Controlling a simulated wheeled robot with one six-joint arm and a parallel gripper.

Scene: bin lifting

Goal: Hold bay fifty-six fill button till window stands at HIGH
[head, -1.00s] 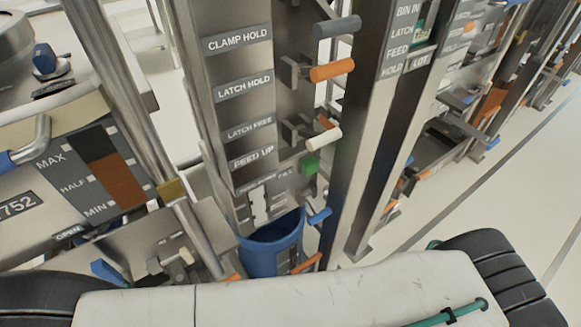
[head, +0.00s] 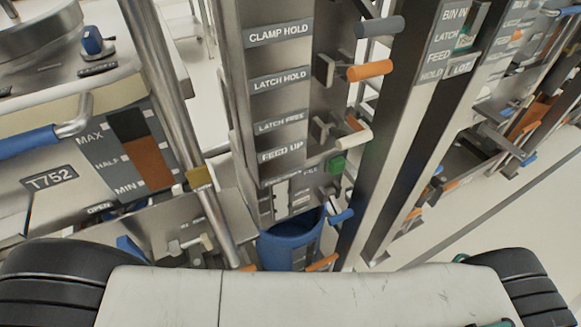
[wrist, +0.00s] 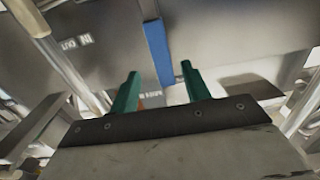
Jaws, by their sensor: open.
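A green button (head: 337,164) sits on the side of the steel bay column (head: 283,105), beside and below the FEED UP label. Small lettering close by seems to read FILL. I cannot read a bay number fifty-six. A pale slotted panel (head: 281,196) is low on the column; no HIGH mark is legible. My gripper (wrist: 160,68) shows in the wrist view with its two green fingers apart and nothing between them. Beyond them are a grey panel (wrist: 225,45) with a blue strip (wrist: 157,50). The green button is not recognisable in the wrist view.
Orange, grey and white handles (head: 370,70) jut from the column. A blue bin (head: 288,245) stands at its foot. Clear floor (head: 500,215) lies at right.

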